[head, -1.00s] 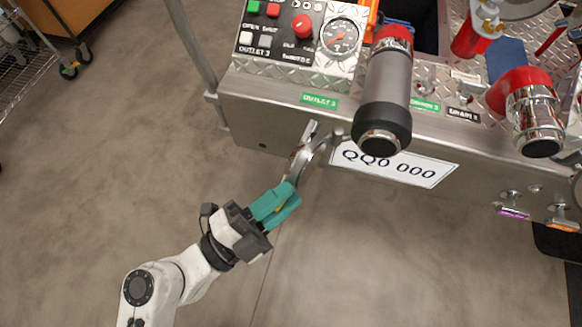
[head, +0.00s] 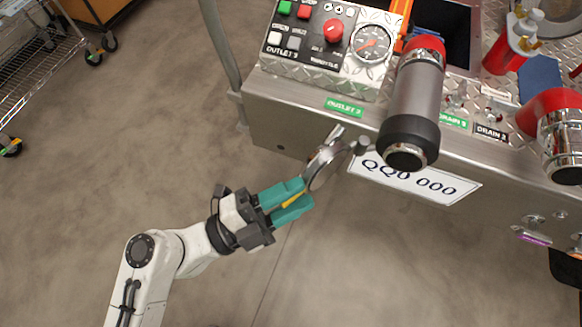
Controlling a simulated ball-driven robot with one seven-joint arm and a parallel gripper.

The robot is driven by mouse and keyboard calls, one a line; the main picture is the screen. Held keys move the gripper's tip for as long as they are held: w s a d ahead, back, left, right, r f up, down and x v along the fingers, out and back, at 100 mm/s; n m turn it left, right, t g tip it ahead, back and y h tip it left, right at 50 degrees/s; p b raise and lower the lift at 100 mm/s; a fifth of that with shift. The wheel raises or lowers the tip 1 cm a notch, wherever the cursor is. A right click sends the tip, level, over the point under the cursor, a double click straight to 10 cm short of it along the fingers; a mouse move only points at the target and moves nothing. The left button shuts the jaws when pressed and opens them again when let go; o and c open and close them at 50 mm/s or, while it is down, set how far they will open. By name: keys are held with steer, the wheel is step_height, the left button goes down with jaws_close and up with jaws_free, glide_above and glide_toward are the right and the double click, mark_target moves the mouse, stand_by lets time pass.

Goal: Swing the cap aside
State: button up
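The cap (head: 322,166) is a round silver metal piece on a hinge. It hangs below the panel edge, left of the grey outlet pipe (head: 417,88), and stands clear of the pipe's dark mouth. My gripper (head: 308,192) has teal fingers, parted with a yellow strip showing between them. The fingertips are at the cap's lower left rim. I cannot tell whether they touch it, and part of the rim is hard to see there.
A control panel (head: 325,40) with buttons and a gauge is above the cap. The plate marked QQ0 000 (head: 416,180) lies to its right. Another red-elbowed chrome pipe (head: 562,130) is at far right. A wire rack (head: 35,60) stands at upper left. The floor around my arm is clear.

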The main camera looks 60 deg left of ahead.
steer(key=shift+o, duration=0.7)
steer(key=shift+r, duration=0.1)
steer(key=shift+s, duration=0.1)
steer(key=b+v, duration=0.1)
steer(key=v, duration=0.9)
steer(key=shift+s, duration=0.35)
